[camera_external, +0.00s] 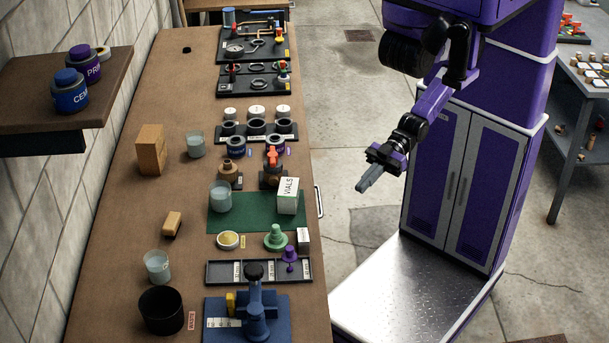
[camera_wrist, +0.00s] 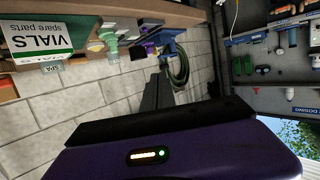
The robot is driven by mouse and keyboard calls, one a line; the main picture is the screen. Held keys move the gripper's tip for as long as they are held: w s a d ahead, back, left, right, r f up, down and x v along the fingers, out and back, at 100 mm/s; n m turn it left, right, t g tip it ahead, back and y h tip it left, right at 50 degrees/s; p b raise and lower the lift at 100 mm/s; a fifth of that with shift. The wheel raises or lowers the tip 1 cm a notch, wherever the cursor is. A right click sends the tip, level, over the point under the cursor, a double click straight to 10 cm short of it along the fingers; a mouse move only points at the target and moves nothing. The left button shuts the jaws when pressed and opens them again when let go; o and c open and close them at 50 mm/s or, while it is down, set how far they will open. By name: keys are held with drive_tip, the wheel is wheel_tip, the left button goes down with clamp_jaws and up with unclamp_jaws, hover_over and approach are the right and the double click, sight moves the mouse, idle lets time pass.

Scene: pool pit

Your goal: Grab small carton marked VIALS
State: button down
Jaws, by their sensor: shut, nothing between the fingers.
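The small white carton marked VIALS (camera_external: 288,196) stands upright on the right part of a green mat (camera_external: 246,224) on the brown workbench. My gripper (camera_external: 363,187) is to the right of the bench, out over the floor, apart from the carton. Its fingers are together and empty, pointing down and left. In the wrist view my fingers (camera_wrist: 157,92) show as dark shapes in the middle, right of the carton.
A glass beaker (camera_external: 220,197) shares the mat. The bench's right edge carries a handle (camera_external: 320,202).

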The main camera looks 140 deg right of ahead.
drive_tip(key=c, duration=2.1)
unclamp_jaws()
drive_tip(key=o, duration=2.1)
drive_tip(key=m+g+h, duration=0.3)
drive_tip(key=m+h, duration=0.5)
drive_tip(key=h, duration=0.2)
approach(289, 195)
wheel_tip(289, 195, up, 5)
drive_tip(key=w+a, duration=0.1)
drive_tip(key=a, duration=0.1)
drive_tip(key=d+f+m+g, duration=0.1)
drive_tip(key=d, duration=0.1)
drive_tip(key=d+f+m+g+h, duration=0.1)
drive_tip(key=d+f, duration=0.1)
drive_tip(key=d+f+m+g+h, duration=0.1)
drive_tip(key=shift+d+f+b, duration=0.2)
drive_tip(key=shift+d+b, duration=0.1)
drive_tip(key=shift+d, duration=0.1)
drive_tip(key=shift+w+a+f+g+y, duration=0.15)
drive_tip(key=shift+f+g+y, duration=0.1)
drive_tip(key=shift+f, duration=0.35)
drive_tip(key=shift+s+a+f+g+y, duration=0.15)
drive_tip(key=shift+f+g, duration=0.1)
drive_tip(key=shift+f, duration=0.35)
drive_tip(key=shift+f+p+x, duration=0.2)
drive_tip(key=shift+p+x, duration=0.25)
drive_tip(key=shift+x, duration=1.5)
drive_tip(key=shift+f+p+x, duration=0.2)
drive_tip(key=shift+p+x, duration=0.25)
drive_tip(key=shift+x, duration=1.5)
